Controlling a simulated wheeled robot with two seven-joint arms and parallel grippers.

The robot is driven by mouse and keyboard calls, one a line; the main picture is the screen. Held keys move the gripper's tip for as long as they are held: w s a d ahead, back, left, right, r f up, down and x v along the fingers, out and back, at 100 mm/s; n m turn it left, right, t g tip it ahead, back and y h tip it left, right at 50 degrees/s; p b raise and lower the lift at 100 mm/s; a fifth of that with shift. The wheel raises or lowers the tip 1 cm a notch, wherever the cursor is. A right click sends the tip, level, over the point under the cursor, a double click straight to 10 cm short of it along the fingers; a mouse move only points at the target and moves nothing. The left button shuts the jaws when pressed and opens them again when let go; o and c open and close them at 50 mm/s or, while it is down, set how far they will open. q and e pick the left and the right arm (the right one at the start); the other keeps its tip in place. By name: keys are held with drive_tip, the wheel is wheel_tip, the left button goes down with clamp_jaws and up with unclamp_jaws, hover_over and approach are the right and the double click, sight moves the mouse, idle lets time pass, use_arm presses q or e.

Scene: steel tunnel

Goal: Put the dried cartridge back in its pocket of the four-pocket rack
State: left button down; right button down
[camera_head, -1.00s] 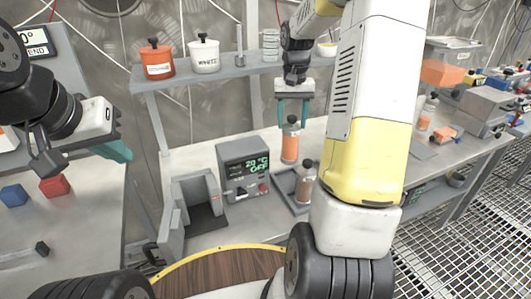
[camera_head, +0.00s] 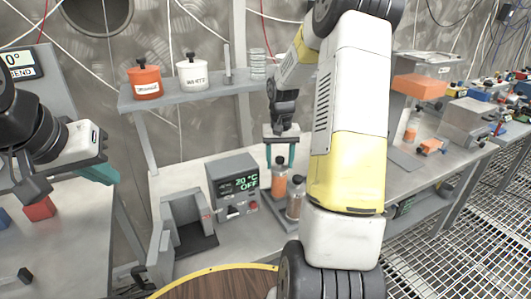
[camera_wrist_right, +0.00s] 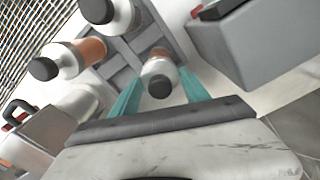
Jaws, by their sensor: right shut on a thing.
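My right gripper (camera_head: 281,160) is shut on an orange-brown cartridge (camera_head: 279,183) with a black cap, held upright. In the right wrist view the held cartridge (camera_wrist_right: 158,70) sits between the teal fingers, over or in a pocket of the grey rack (camera_wrist_right: 122,63); I cannot tell if it touches the bottom. A second cartridge (camera_head: 296,205) stands beside it in the head view. The wrist view shows two neighbouring cartridges, one orange-brown (camera_wrist_right: 92,49) and one at the top edge (camera_wrist_right: 122,16). My left gripper (camera_head: 98,172) hangs at the left, its finger gap unclear.
A grey unit (camera_head: 233,185) reading 20 °C OFF stands left of the rack, with a grey open-fronted holder (camera_head: 190,225) beside it. A shelf (camera_head: 200,88) above carries an orange pot (camera_head: 145,82) and a white pot (camera_head: 192,75). A red block (camera_head: 39,208) lies on the left table.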

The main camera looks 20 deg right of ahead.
drive_tip(key=c, duration=0.6)
unclamp_jaws()
drive_tip(key=shift+o, duration=0.2)
wheel_tip(320, 180, up, 12)
drive_tip(key=s+a+r+n+t, duration=0.1)
drive_tip(key=s+a+r+t, duration=0.1)
drive_tip(key=s+a+r, duration=0.3)
drive_tip(key=s+a+r+n+t, duration=0.1)
drive_tip(key=s+a+r, duration=0.25)
drive_tip(key=s, duration=0.35)
drive_tip(key=s+a+n+t+y, duration=0.1)
drive_tip(key=s+a+t+y, duration=0.1)
drive_tip(key=s, duration=0.9)
drive_tip(key=shift+a+r+n+t, duration=0.25)
drive_tip(key=shift+a+t, duration=0.35)
drive_tip(key=shift+a, duration=0.55)
